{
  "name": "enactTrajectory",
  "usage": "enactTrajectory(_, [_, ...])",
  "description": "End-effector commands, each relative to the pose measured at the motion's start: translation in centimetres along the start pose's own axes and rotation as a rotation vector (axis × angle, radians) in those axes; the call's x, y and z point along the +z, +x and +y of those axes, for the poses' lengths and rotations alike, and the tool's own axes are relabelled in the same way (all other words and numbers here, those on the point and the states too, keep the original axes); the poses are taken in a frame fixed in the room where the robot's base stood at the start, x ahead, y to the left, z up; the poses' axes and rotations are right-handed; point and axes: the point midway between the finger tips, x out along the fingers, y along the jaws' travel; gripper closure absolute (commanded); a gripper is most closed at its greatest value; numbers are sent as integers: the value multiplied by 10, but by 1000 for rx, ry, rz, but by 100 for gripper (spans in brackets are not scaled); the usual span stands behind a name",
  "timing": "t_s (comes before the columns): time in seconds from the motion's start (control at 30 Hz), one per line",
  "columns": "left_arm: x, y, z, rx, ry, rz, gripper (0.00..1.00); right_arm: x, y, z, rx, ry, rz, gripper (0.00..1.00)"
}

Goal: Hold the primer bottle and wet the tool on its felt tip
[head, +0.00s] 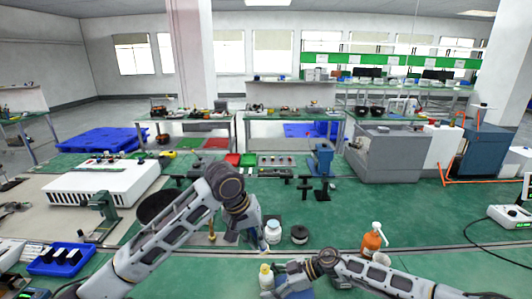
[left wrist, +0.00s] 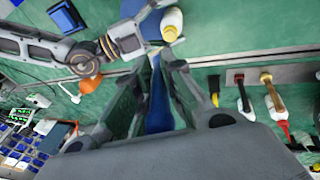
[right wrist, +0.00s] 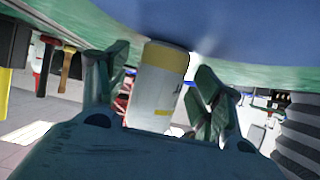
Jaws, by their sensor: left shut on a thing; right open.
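The primer bottle (head: 266,277), white with a yellow top, stands at the near edge of the green bench in the head view. It also shows at the top of the left wrist view (left wrist: 172,22). In the right wrist view the white bottle with a yellow band (right wrist: 157,88) lies between the fingers of my right gripper (right wrist: 160,100), which is open around it. My left gripper (head: 262,238) is above and behind the bottle, shut on a slim blue tool (left wrist: 158,110). The tool's tip and the bottle's felt tip cannot be made out clearly.
A white jar (head: 273,232) and a black round piece (head: 300,235) stand close behind the bottle. A blue tray (head: 62,260) and a white box (head: 100,187) are at left.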

Motion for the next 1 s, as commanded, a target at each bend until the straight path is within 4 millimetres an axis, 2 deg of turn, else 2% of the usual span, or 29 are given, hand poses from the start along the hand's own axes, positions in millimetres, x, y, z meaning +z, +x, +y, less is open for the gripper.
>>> enactTrajectory(0.27, [0,0,0,0,0,0,100,0,-2,0,0,0,0,33])
enactTrajectory(0.47, [0,0,0,0,0,0,100,0,-12,0,1,0,0,33])
enactTrajectory(1.0, [0,0,0,0,0,0,100,1,-74,1,2,0,0,33])
